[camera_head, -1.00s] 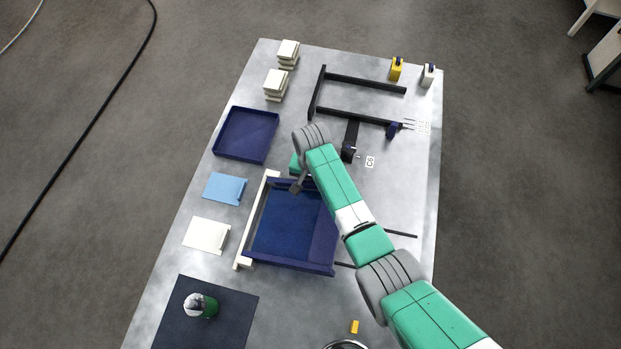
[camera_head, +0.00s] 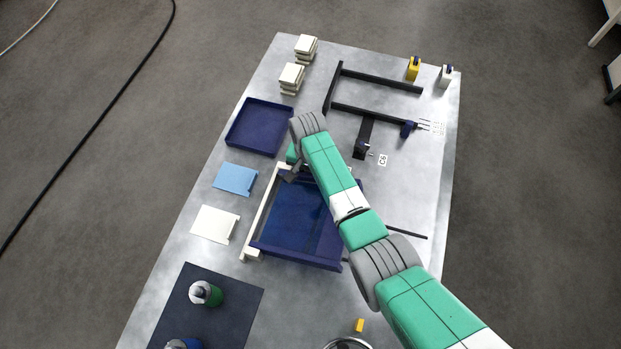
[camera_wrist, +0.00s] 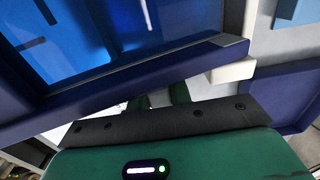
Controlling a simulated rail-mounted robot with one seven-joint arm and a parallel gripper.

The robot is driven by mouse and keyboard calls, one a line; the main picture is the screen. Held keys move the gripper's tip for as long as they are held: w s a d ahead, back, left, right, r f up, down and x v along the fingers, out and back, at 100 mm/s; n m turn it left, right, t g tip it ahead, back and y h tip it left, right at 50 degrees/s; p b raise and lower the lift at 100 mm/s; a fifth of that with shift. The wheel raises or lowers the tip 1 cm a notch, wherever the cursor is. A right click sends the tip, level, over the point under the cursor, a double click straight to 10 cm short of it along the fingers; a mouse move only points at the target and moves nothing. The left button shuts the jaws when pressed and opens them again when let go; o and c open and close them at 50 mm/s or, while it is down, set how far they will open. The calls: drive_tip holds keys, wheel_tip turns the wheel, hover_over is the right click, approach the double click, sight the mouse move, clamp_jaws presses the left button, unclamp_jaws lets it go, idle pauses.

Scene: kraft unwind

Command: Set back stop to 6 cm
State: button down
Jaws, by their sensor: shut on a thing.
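No part in view is clearly marked as the back stop. A large blue frame with a glossy blue floor (camera_head: 295,222) has a cream bar (camera_head: 262,212) along its left side. My gripper (camera_head: 291,173) is low at the frame's upper left corner, near the cream bar's far end.
A black rail frame (camera_head: 375,108) with a blue knob (camera_head: 408,129) stands behind, near a "C6" label (camera_head: 383,160). An empty blue tray (camera_head: 259,127), light blue plate (camera_head: 235,179) and white plate (camera_head: 214,224) lie left. A dark mat (camera_head: 225,320) holds bottles.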

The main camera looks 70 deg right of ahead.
drive_tip(key=shift+a+f, duration=0.1)
drive_tip(key=c, duration=1.5)
unclamp_jaws()
drive_tip(key=shift+w, duration=0.15)
drive_tip(key=shift+o, duration=1.1)
drive_tip(key=shift+w, duration=0.2)
drive_tip(key=shift+s+r, duration=0.15)
drive_tip(key=shift+r, duration=0.05)
wheel_tip(320, 180, up, 8)
drive_tip(key=p, duration=0.3)
drive_tip(key=shift+f+p, duration=0.2)
drive_tip(key=shift+p, duration=0.2)
